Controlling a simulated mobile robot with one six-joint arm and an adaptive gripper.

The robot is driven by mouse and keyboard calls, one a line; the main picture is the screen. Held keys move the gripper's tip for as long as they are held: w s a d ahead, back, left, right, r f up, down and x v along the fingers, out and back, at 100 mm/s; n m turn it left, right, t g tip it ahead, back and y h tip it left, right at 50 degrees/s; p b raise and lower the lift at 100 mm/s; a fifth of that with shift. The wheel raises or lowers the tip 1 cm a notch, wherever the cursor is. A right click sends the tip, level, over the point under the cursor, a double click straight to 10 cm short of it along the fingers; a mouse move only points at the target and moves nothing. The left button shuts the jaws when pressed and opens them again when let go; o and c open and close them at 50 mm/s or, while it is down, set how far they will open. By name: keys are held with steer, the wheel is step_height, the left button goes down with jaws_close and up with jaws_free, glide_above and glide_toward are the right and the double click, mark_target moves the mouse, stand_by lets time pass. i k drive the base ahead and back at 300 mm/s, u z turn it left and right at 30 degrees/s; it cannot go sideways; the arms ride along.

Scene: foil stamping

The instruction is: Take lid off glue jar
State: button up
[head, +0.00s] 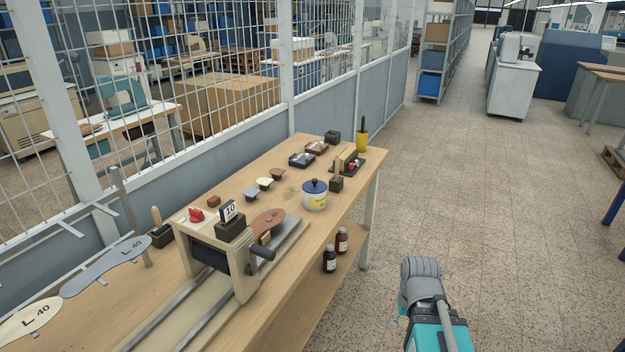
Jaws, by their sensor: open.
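The glue jar (316,202) is a white pot with a yellow label, upright on the wooden workbench near its right edge. Its dark blue lid (314,187) with a round knob sits on top of the jar. A grey and teal part of my arm shows at the bottom right, over the floor and well apart from the bench.
The workbench (345,176) carries a stamping press (222,250) left of the jar, with a brown sole piece (268,222) between. Small dishes, a dark block holder (337,184) and a yellow cup (361,141) stand behind. Two bottles (330,258) sit on a lower shelf. The aisle floor is clear.

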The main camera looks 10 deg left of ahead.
mark_target(314, 186)
steer(key=z, duration=0.1)
steer(key=i, duration=0.55)
steer(key=u, duration=1.15)
